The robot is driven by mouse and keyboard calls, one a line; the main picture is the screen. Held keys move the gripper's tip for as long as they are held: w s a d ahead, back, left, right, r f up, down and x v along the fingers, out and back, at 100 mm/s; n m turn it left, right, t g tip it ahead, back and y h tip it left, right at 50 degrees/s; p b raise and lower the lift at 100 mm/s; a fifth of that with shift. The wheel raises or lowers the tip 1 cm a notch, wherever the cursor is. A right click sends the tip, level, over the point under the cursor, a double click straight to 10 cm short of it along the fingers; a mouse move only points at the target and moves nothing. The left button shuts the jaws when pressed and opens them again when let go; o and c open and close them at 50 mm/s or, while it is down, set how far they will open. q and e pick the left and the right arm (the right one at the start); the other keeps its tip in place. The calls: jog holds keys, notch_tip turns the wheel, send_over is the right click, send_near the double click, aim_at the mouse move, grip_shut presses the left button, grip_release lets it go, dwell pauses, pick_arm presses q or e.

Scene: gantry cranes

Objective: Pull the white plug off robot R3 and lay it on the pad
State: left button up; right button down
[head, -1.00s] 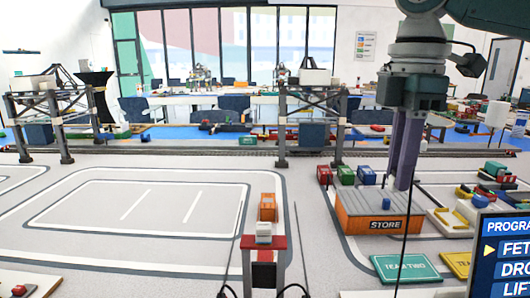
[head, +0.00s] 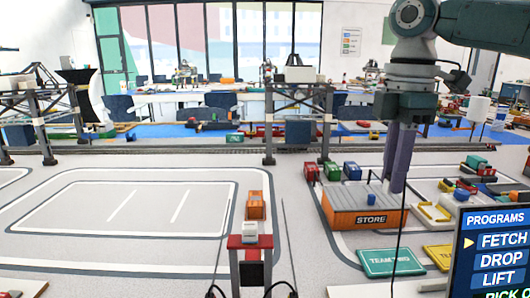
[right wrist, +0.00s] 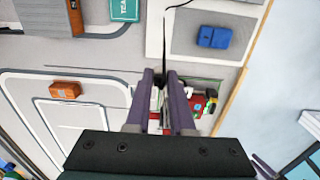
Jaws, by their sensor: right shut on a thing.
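My right gripper (head: 398,186) hangs above and behind the orange STORE container (head: 340,220), with its purple fingers pointing down. The fingers are shut on the white plug at the end of a black cable (head: 395,250). The plug's body is almost wholly hidden between them. In the right wrist view the gripper (right wrist: 160,78) shows from above, and the cable (right wrist: 164,35) runs off to the top. A grey pad-like rectangle (right wrist: 187,42) there carries a blue block (right wrist: 214,37). I cannot tell which thing is robot R3. My left gripper is out of view.
A red-topped stand (head: 236,242) with a white block (head: 250,236) is at the front middle. Green (head: 392,262) and yellow (head: 439,257) mats and a PROGRAMS screen (head: 497,240) lie front right. Several small containers stand behind STORE. The marked floor at left is clear.

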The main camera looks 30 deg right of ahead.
jog(key=shift+f+b, duration=3.7)
jog(key=shift+f, duration=5.35)
jog(key=shift+f+b, duration=1.55)
jog(key=shift+f, duration=0.95)
jog(key=shift+f, duration=0.2)
jog(key=shift+f+b, duration=0.35)
jog(key=shift+f, duration=0.05)
jog(key=c, duration=0.7)
grip_release()
